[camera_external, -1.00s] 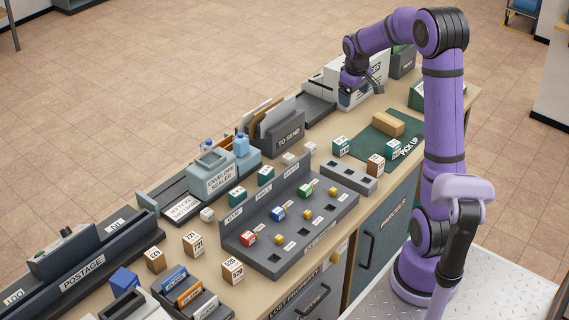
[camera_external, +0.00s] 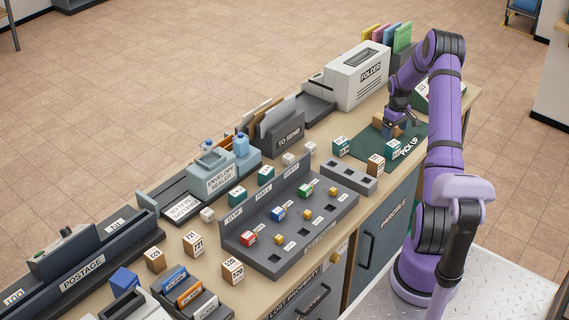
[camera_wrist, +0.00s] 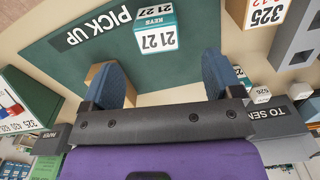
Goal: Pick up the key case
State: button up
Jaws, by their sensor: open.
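The likely key case, a small teal-and-white box marked "21 27 KEYS" (camera_wrist: 156,38), sits on the green "PICK UP" mat (camera_wrist: 105,57). In the external view this key case (camera_external: 393,149) is near the mat's front edge. My gripper (camera_wrist: 163,80) is open and empty; in the wrist view the key case lies ahead of the gap between its fingers, apart from them. In the external view my gripper (camera_external: 388,130) is low over the mat, behind the key case. A brown parcel (camera_wrist: 96,74) is partly hidden behind the left finger in the wrist view.
A brown-and-white box marked 325 (camera_wrist: 263,12) stands near the key case. Another teal-and-white box (camera_external: 341,145) stands left of the mat. A grey slotted block (camera_external: 348,176) lies in front. The white folder machine (camera_external: 357,78) stands at the back.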

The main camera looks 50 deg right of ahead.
aim_at(387, 151)
notch_tip(387, 151, down, 10)
jog(key=shift+d+r, duration=0.15)
dwell(0.4)
jog(key=shift+c, duration=0.4)
jog(key=c, duration=1)
